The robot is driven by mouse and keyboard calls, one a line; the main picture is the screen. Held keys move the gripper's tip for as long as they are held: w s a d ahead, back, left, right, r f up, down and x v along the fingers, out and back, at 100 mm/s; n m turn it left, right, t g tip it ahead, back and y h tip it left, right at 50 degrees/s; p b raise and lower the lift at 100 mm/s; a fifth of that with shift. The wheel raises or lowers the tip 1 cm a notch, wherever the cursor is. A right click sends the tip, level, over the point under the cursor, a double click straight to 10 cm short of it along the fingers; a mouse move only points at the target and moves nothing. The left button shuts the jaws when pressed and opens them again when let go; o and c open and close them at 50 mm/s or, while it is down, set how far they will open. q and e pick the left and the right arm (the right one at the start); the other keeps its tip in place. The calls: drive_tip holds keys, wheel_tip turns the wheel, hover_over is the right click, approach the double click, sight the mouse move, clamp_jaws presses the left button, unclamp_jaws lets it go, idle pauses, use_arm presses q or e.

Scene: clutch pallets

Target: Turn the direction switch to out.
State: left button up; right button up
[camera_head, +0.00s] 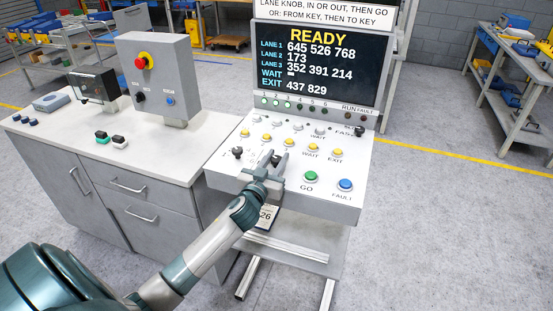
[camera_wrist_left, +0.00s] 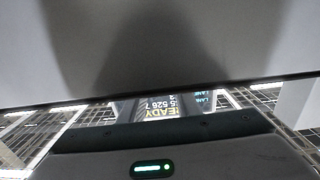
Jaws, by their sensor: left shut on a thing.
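The white sloped control panel (camera_head: 222,178) stands at the middle of the head view, with yellow and white buttons and black knobs. My left gripper (camera_head: 274,161) is at the panel's lower middle, left of the green GO button (camera_head: 311,176). It is shut on a small dark knob, apparently the direction switch, mostly hidden between the fingers. The switch's pointing direction and label cannot be read. Another black knob (camera_head: 237,152) sits to the left of the gripper. In the left wrist view a grey surface (camera_wrist_left: 160,45) fills the top. My right gripper is not in view.
The screen (camera_head: 318,65) above the panel reads READY. A blue FAULT button (camera_head: 345,185) is right of GO. A black knob (camera_head: 358,131) is at the upper right. A white cabinet (camera_head: 130,165) with a grey emergency-stop box (camera_head: 172,90) stands left.

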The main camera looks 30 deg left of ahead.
use_arm(q)
drive_tip(key=m+h, duration=0.1)
drive_tip(key=h, duration=0.1)
drive_tip(key=m+h, duration=0.2)
drive_tip(key=h, duration=0.1)
drive_tip(key=shift+a+m, duration=0.15)
drive_tip(key=shift+m, duration=0.15)
drive_tip(key=m+h, duration=0.3)
drive_tip(key=h, duration=0.2)
drive_tip(key=shift+g+b, duration=0.4)
drive_tip(key=shift+m+h, duration=0.3)
drive_tip(key=shift+h, duration=0.3)
drive_tip(key=o, duration=1)
drive_tip(key=shift+s, duration=0.1)
